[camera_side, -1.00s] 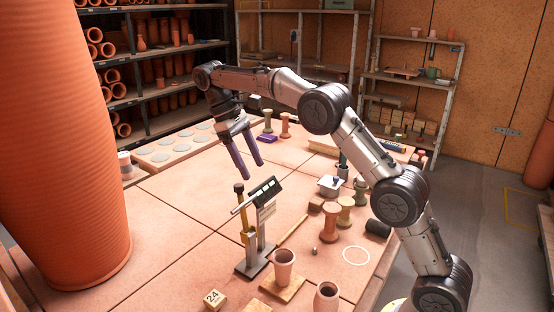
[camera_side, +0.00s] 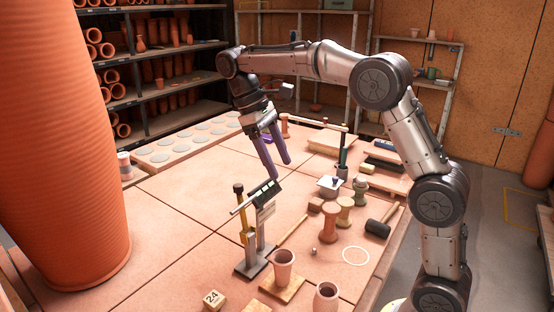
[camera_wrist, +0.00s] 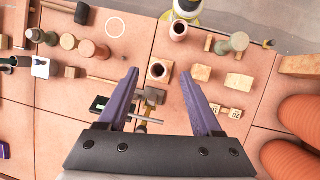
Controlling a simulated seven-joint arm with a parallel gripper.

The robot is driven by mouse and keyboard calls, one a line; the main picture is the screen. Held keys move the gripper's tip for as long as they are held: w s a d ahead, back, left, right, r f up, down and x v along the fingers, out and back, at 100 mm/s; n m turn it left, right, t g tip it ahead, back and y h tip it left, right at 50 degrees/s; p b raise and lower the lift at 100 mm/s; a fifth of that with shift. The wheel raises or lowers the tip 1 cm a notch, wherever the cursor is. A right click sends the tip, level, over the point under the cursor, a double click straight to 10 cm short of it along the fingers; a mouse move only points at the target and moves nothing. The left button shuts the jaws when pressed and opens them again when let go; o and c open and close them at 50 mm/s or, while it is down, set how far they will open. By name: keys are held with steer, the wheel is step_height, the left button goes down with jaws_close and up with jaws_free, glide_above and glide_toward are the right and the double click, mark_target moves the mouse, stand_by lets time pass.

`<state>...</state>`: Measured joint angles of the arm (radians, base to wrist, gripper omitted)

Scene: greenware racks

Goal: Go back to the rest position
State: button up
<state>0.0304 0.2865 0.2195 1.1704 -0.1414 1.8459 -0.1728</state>
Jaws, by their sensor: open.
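My gripper (camera_side: 276,171) hangs above the table with its two purple fingers pointing down. It is open and nothing is between the fingers. In the side view it is behind and above a grey metal stand (camera_side: 254,262) with a dark tilted head. In the wrist view the fingers of my gripper (camera_wrist: 162,75) are spread, and the stand shows partly below and between them. A clay cup (camera_side: 283,268) stands on a small wooden board (camera_side: 282,289). The table top (camera_side: 175,190) is tiled and pinkish.
Clay spools (camera_side: 330,222), a white lidded pot (camera_side: 329,186) and a black-headed mallet (camera_side: 377,229) stand or lie to the right. A numbered block (camera_side: 214,299) is at the front. A huge clay vase (camera_side: 65,150) fills the left. The table's middle left is clear.

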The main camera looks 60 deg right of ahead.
steer(key=s+a+r+t, duration=0.1)
steer(key=s+r+t, duration=0.15)
steer(key=s, duration=0.45)
steer(key=s+a+r+t, duration=0.15)
steer(key=s+r, duration=0.25)
steer(key=s, duration=0.4)
steer(key=s+f+t, duration=0.3)
steer(key=f, duration=0.2)
steer(key=s+a+f+m+t+y, duration=0.1)
steer(key=s+f+t, duration=0.2)
steer(key=f, duration=0.3)
steer(key=shift+a+f, duration=0.2)
steer(key=shift+a, duration=0.1)
